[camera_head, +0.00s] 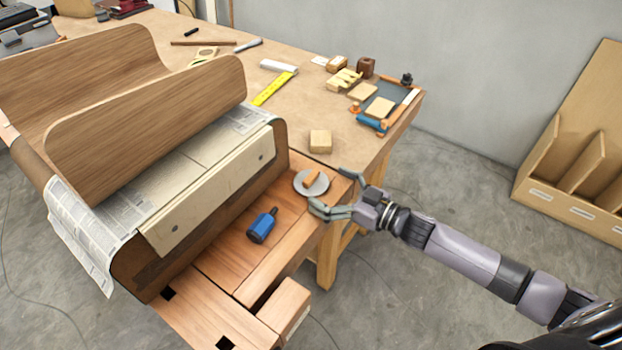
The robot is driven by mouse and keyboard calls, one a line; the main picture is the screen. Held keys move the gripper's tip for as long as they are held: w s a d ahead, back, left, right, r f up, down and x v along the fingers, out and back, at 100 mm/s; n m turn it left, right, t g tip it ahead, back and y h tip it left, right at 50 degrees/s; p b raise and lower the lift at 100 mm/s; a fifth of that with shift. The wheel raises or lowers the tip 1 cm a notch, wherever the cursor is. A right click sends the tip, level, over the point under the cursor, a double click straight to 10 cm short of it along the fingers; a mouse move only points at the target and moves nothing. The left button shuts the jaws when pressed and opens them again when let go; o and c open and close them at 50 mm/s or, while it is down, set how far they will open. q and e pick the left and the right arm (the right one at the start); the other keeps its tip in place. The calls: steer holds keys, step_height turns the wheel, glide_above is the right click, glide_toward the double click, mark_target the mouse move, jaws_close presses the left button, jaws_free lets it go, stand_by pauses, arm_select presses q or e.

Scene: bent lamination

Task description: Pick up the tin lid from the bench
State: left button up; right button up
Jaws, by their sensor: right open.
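The tin lid (322,188) is a small round grey disc lying on the wooden bench (290,210) near its right front edge. A small orange-brown piece (312,179) lies on it. My right gripper (328,189) comes in from the right with its fingers spread. One finger is on the near side of the lid and the other is past its far right side. The gap between them faces the lid's right edge. I cannot tell whether a finger touches the lid. My left gripper is not in view.
A blue bottle (262,226) with a dark cap lies left of the lid. A wooden block (320,141) sits behind it. A large bent wood form with newspaper (85,225) fills the left. A tool tray (378,106) stands at the back right.

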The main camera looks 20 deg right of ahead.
mark_target(314, 177)
steer(key=p+x, duration=0.1)
steer(key=x, duration=0.3)
steer(key=shift+w+r, duration=0.1)
steer(key=shift+w, duration=0.35)
steer(key=shift+w+a, duration=0.3)
steer(key=shift+w, duration=0.1)
steer(key=shift+s, duration=0.1)
steer(key=shift+c, duration=0.5)
steer(key=c, duration=1.3)
steer(key=shift+o, duration=0.2)
